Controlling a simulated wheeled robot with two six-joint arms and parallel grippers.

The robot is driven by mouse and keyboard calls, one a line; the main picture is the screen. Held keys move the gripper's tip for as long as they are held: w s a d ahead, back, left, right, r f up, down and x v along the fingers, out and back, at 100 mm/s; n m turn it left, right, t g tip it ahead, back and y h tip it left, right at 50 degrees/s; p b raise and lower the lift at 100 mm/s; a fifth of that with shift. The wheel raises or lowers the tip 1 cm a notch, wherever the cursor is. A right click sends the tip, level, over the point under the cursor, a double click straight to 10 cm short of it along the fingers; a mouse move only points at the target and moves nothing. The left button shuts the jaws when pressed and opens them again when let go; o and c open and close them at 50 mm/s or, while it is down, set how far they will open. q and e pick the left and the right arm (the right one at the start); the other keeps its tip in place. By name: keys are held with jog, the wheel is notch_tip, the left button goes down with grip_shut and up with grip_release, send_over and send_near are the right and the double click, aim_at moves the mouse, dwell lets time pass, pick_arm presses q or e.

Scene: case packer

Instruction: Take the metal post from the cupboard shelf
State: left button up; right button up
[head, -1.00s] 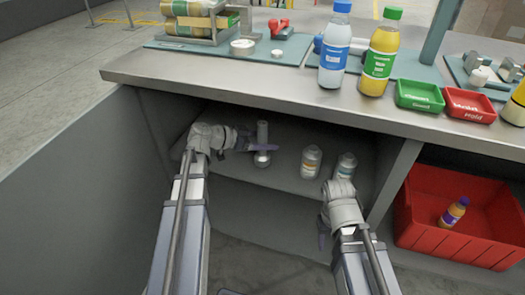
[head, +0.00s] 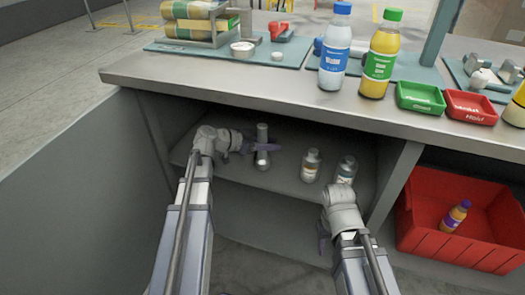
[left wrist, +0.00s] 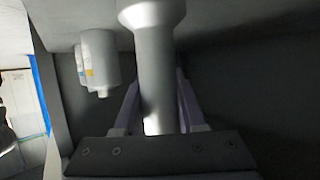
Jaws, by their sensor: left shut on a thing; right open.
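The metal post (head: 262,158) is a grey upright cylinder on the cupboard shelf (head: 225,169), under the counter. It fills the middle of the left wrist view (left wrist: 158,75), between the purple fingers. My left gripper (head: 264,147) is inside the cupboard and shut on the post around its middle. The gripper also shows in the left wrist view (left wrist: 158,112). My right gripper (head: 323,237) is open and empty, in front of the cupboard and below the shelf level. Its fingers are partly hidden by its own wrist.
Two white bottles stand on the shelf right of the post, one nearer (head: 311,165) and one further right (head: 345,170). The counter edge (head: 270,108) overhangs the shelf. A red crate (head: 455,245) with a small bottle (head: 455,215) stands at the right.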

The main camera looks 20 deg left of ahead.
pick_arm(q)
jog(key=shift+r, duration=0.1)
grip_shut()
jog(key=f+p+v, duration=0.1)
jog(key=v, duration=0.8)
jog(key=s+a+f+p+v, duration=0.1)
jog(key=f+p+v, duration=0.1)
jog(key=v, duration=0.7)
jog(key=shift+f, duration=0.2)
